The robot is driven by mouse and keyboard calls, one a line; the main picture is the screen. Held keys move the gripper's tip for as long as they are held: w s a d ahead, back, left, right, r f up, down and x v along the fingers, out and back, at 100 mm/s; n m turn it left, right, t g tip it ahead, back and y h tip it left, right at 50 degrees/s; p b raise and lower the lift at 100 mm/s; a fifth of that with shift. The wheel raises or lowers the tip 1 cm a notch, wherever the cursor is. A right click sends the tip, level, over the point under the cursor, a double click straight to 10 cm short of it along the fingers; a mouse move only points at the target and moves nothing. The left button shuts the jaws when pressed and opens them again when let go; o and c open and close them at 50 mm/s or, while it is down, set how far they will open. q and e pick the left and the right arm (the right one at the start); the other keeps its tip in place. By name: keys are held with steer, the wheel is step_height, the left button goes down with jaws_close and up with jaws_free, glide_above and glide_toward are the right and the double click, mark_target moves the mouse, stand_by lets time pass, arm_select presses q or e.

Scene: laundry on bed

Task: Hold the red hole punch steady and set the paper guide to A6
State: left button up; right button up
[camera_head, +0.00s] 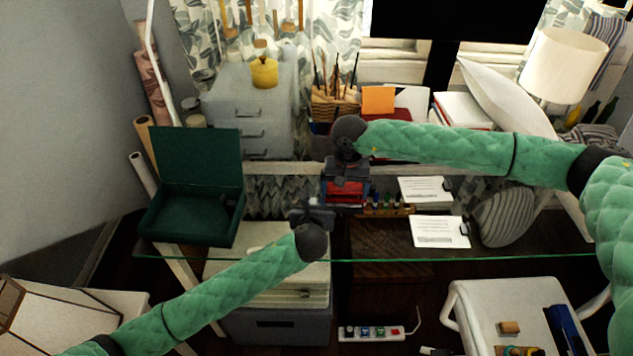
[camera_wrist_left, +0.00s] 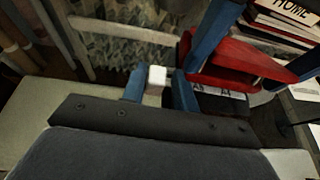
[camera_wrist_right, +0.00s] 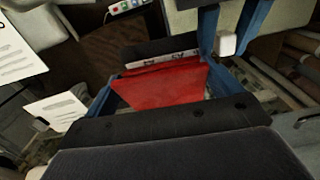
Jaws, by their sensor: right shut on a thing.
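The red hole punch (camera_head: 347,192) is in the middle of the head view, above the glass desk. My right gripper (camera_head: 347,172) is shut on its red body, which fills the space between the blue fingers in the right wrist view (camera_wrist_right: 165,82). A pale guide strip with size letters (camera_wrist_left: 222,92) runs along the punch; A4 is readable in the left wrist view. A small white block (camera_wrist_left: 156,78), apparently the guide's end, sits between the fingers of my left gripper (camera_wrist_left: 160,92). Those fingers are open around it, with narrow gaps. The guide's set size cannot be read.
A green open box (camera_head: 190,215) stands at left. Papers (camera_head: 438,232) and a striped cushion (camera_head: 505,215) lie right of the punch. A row of small bottles (camera_head: 388,209) is close beside it. Grey drawers (camera_head: 250,125) and a brush basket (camera_head: 335,103) stand behind.

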arm_select(q)
steer(key=shift+a+f, duration=0.15)
steer(key=shift+a, duration=0.3)
steer(key=v, duration=1.1)
steer(key=shift+s+d, duration=0.1)
steer(key=shift+s, duration=0.15)
steer(key=shift+s+r, duration=0.15)
steer(key=shift+r, duration=0.3)
steer(key=shift+w+d+r+n+t, duration=0.1)
steer(key=shift+w+r+n+t, duration=0.1)
steer(key=shift+w+r+n, duration=0.25)
steer(key=shift+w+d+r+n+t, duration=0.1)
steer(key=shift+w+r+n+t, duration=0.1)
steer(key=shift+r+n, duration=0.45)
steer(key=w+d+r+n+t+h, duration=0.1)
steer(key=w+r+n+h, duration=0.3)
steer(key=r+n, duration=0.7)
steer(key=w+d+r+n+t+h, duration=0.2)
steer(key=w+r+n+h, duration=0.1)
steer(key=r+n, duration=0.8)
steer(key=shift+w+d+r+n+t+h, duration=0.3)
steer(key=shift+w+r+n+t+h, duration=0.1)
steer(key=shift+w, duration=0.15)
